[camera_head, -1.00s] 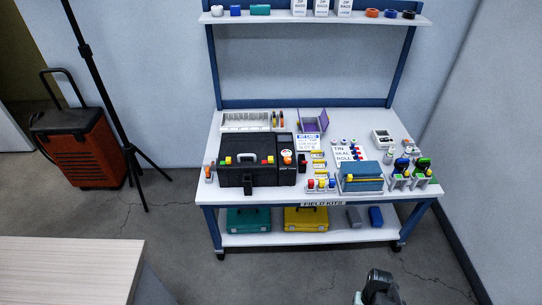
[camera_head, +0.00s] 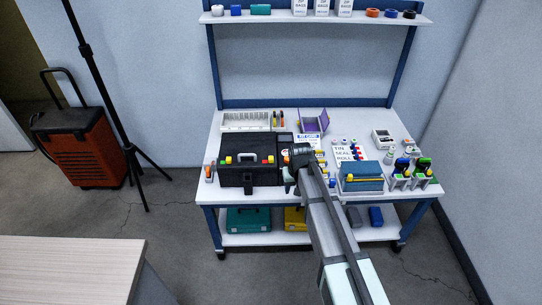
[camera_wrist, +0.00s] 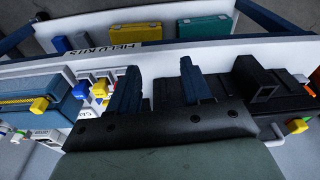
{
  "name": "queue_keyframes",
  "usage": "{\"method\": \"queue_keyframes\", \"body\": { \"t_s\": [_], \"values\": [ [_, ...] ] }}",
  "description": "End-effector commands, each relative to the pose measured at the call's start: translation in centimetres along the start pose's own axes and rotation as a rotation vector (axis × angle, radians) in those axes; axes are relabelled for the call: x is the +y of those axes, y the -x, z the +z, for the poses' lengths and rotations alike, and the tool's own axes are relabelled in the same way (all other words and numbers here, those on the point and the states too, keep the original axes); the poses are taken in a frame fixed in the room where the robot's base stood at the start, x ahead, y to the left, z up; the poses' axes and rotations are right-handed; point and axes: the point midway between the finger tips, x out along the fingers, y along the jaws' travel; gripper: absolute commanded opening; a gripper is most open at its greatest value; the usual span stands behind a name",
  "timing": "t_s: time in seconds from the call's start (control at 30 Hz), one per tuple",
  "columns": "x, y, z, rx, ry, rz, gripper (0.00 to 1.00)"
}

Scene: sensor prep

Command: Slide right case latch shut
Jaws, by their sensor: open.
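The black case (camera_head: 250,175) stands closed at the left front of the workbench. Small yellow (camera_head: 228,160) and red (camera_head: 270,159) pieces show along its upper front edge; how far any latch has slid is too small to tell. My gripper (camera_head: 288,180) is at the case's right front corner, apart from the latches as far as I can see.
A blue case (camera_head: 361,184) with a yellow strip stands right of my arm. Small coloured-top items (camera_wrist: 98,88) sit between it and my fingers. Green-topped holders (camera_head: 424,175) are at the bench's right end. Behind stands a white tray (camera_head: 246,121).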

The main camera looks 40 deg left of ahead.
Motion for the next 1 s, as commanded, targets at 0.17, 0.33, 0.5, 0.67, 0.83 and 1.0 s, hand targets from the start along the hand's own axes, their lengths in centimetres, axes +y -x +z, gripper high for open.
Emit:
{"method": "queue_keyframes", "body": {
  "t_s": [0.17, 0.33, 0.5, 0.67, 0.83, 1.0],
  "values": [
    [-4.7, 5.9, -8.0, 0.053, 0.042, -0.010, 0.49],
    [-6.8, 10.8, -13.7, 0.073, 0.045, -0.015, 0.49],
    [-7.1, 13.9, -18.9, 0.042, 0.016, -0.014, 0.49],
    [-7.1, 13.4, -20.0, -0.042, -0.020, -0.007, 0.49],
    [-7.0, 13.6, -18.2, -0.131, -0.068, 0.004, 0.49],
    [-6.9, 12.9, -17.7, -0.149, -0.095, 0.008, 0.49]
  ]
}}
